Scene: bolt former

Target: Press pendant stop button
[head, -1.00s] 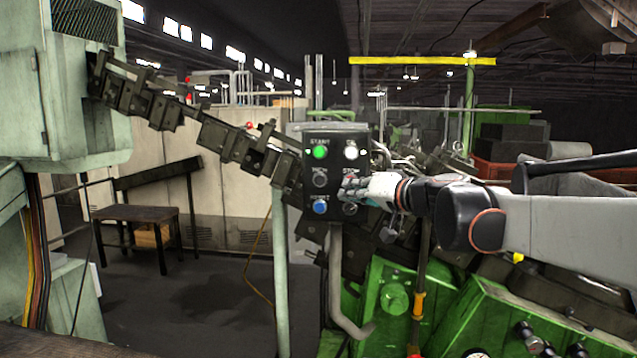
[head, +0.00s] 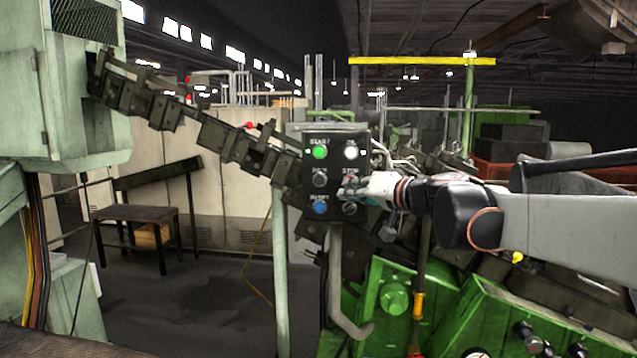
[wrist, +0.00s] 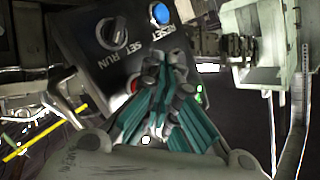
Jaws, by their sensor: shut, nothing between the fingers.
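The pendant (head: 335,222) is a black box on a grey post, with a green START button (head: 320,152), a white button (head: 350,152), dark knobs and a blue RESET button (head: 320,206). I cannot tell whether the fingertips touch the button.
Green machinery (head: 395,295) stands below and right of the pendant. A dark slanted chain of blocks (head: 225,138) runs behind it. A pale green cabinet (head: 75,90) is at the left, with a small table (head: 135,214) and open floor between.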

